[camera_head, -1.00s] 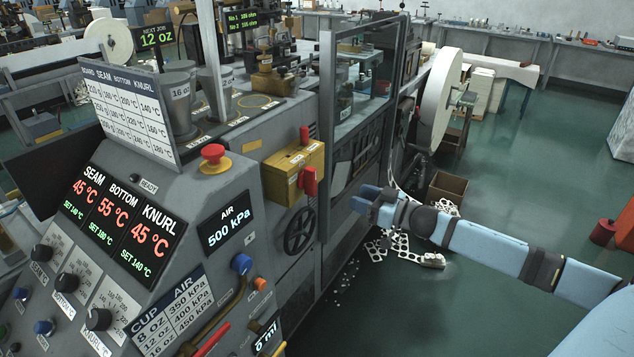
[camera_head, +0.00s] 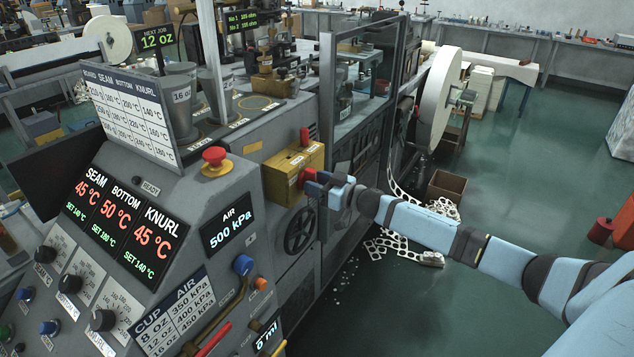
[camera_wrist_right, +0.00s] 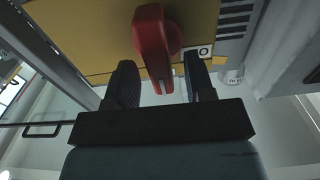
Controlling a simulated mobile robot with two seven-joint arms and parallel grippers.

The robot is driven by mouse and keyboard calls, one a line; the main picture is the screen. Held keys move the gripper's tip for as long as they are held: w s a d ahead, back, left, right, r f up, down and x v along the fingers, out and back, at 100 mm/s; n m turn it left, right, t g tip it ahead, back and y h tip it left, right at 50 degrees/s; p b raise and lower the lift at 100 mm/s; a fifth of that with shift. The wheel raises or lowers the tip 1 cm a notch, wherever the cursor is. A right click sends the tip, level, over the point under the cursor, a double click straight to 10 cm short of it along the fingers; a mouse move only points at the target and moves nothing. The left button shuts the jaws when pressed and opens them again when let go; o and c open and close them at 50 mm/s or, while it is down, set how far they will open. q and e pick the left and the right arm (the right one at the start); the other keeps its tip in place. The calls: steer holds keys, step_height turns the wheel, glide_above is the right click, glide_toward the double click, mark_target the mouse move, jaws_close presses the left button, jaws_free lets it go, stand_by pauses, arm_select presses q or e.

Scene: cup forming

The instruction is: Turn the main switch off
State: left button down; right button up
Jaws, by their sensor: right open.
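The main switch is a yellow box (camera_head: 287,188) on the machine's side with a red lever (camera_head: 308,176) on its face. In the right wrist view the red lever (camera_wrist_right: 153,38) points down toward the gripper, its lower end between the two dark fingers. My right gripper (camera_head: 318,184) is open at the box's front; it also shows in the right wrist view (camera_wrist_right: 160,76). Gaps appear on both sides of the lever, and I cannot tell whether a finger touches it. In the head view the gripper hides the lever's lower part. My left gripper is not in view.
A red mushroom button (camera_head: 214,157) sits on the console left of the box. A black handwheel (camera_head: 299,230) is just below the box. A glazed guard frame (camera_head: 328,110) stands close behind the gripper. The green floor to the right is mostly clear.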

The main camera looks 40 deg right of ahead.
jaws_close()
steer(key=shift+n, duration=0.4)
steer(key=n+b, duration=0.1)
steer(key=n, duration=1)
steer(key=a+f+n+b, duration=0.1)
steer(key=n, duration=0.5)
steer(key=shift+s+f+b, duration=0.1)
steer(key=shift+s+b, duration=0.05)
steer(key=shift+b, duration=0.2)
steer(key=shift+n, duration=0.3)
